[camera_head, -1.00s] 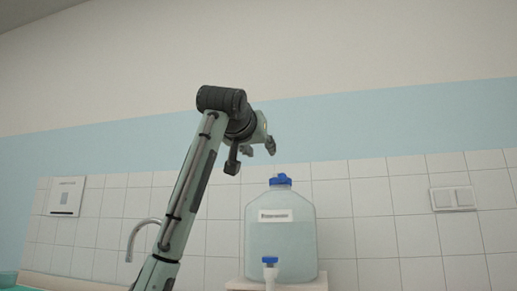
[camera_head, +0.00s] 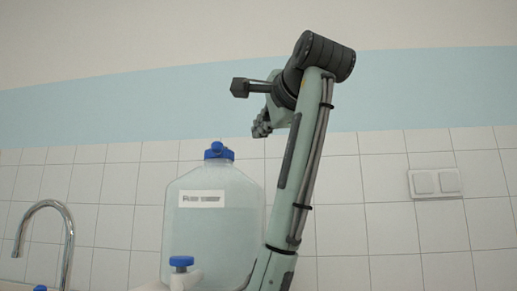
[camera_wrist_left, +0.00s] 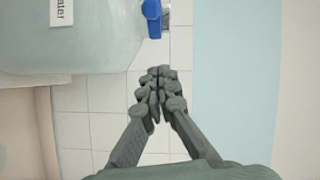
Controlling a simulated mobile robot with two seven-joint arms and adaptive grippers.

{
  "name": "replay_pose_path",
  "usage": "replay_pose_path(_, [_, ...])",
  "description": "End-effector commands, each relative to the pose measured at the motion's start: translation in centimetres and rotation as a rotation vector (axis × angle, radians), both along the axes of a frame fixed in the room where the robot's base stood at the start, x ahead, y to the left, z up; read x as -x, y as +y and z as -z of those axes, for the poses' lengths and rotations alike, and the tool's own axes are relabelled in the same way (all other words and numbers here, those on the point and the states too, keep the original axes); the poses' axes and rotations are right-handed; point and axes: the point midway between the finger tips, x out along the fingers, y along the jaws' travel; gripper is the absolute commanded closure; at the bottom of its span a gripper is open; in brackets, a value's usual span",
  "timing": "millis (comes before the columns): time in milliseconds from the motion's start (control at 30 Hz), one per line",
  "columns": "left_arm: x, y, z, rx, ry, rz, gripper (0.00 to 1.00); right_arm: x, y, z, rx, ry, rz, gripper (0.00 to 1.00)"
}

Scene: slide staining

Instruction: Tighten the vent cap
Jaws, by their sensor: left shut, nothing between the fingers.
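The vent cap (camera_head: 218,151) is blue and sits on the neck of a large translucent container (camera_head: 215,235) with a white label. In the left wrist view the blue cap (camera_wrist_left: 153,18) shows at the top edge, and the container (camera_wrist_left: 85,50) lies sideways at upper left. My left gripper (camera_head: 262,129) is to the right of the cap and a little higher in the head view, apart from it. In the left wrist view its fingertips (camera_wrist_left: 160,76) are together, with nothing between them. My right gripper is not in view.
A spigot with a blue knob (camera_head: 181,262) is at the container's lower front. A curved metal faucet (camera_head: 48,207) stands at left. A double wall switch (camera_head: 434,182) is on the tiled wall (camera_head: 385,235). The space above the cap looks clear.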

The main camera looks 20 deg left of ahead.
Motion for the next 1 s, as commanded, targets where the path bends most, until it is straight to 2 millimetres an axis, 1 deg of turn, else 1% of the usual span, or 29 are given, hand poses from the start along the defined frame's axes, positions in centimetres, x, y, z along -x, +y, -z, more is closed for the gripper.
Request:
replay_pose_path(167, [-1.7, 1.6, 0.1, 0.0, 0.006, -0.003, 1.0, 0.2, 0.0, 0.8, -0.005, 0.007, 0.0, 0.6])
replay_pose_path(267, [-3.2, 2.9, 0.1, 0.0, 0.005, -0.003, 1.0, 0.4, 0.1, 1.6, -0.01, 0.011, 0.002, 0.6])
replay_pose_path(300, [-3.9, 3.5, 0.2, 0.001, 0.006, -0.003, 1.0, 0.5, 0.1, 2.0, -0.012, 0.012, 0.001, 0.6])
replay_pose_path(533, [-7.5, 6.6, 0.4, 0.001, 0.005, -0.002, 1.0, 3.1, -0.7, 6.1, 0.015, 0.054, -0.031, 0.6])
replay_pose_path(633, [-6.7, 8.1, 0.8, 0.002, -0.001, -0.002, 1.0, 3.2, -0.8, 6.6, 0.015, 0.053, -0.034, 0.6])
replay_pose_path(733, [-6.1, 9.0, 1.1, 0.001, 0.0, -0.001, 1.0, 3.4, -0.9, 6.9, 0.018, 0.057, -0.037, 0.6])
replay_pose_path(833, [-5.8, 9.7, 1.2, 0.001, 0.001, 0.0, 1.0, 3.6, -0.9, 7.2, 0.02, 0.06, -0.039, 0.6])
replay_pose_path(1000, [-5.6, 10.0, 1.3, 0.001, 0.001, 0.001, 1.0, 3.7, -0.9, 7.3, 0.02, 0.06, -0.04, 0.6])
